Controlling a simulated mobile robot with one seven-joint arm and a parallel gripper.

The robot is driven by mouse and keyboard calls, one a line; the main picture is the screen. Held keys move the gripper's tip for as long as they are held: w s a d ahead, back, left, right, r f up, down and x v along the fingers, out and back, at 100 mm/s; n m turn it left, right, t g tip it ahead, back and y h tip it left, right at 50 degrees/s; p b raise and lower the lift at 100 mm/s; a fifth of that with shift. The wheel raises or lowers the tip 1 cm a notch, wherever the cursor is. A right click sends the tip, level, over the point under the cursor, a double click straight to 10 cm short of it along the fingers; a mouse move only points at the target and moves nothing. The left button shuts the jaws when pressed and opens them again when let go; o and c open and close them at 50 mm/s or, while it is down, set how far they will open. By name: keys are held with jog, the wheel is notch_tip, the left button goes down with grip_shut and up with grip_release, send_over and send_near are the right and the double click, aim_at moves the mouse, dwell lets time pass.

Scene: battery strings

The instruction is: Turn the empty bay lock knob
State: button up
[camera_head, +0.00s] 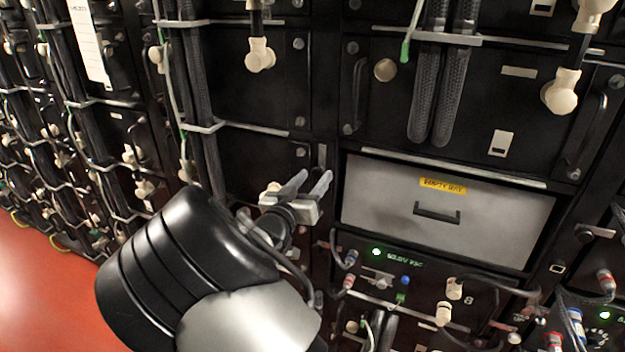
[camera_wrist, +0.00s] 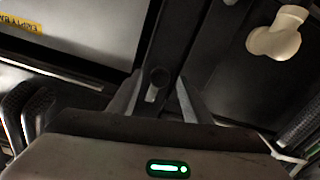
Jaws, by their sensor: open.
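The empty bay (camera_head: 380,205) has a pale grey front with a yellow label and a dark handle in the head view. Its front (camera_wrist: 85,30) also fills the upper left of the wrist view, with the label upside down. A small dark round knob (camera_wrist: 160,76) with a pale bar below it sits on the dark post beside the bay; a pale upright piece (camera_head: 322,155) shows there in the head view. My gripper (camera_head: 311,183) is open and empty, left of the bay. In the wrist view its fingers (camera_wrist: 160,100) stand either side of the knob area; contact cannot be told.
A cream elbow fitting (camera_wrist: 274,33) is at the upper right of the wrist view. Black ribbed cables (camera_head: 440,85) hang above the bay. A unit with a green light (camera_head: 376,252) and cable plugs lies below it. Red floor (camera_head: 40,290) shows at lower left.

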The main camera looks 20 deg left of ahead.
jog(key=c, duration=1.1)
jog(key=shift+o, duration=0.2)
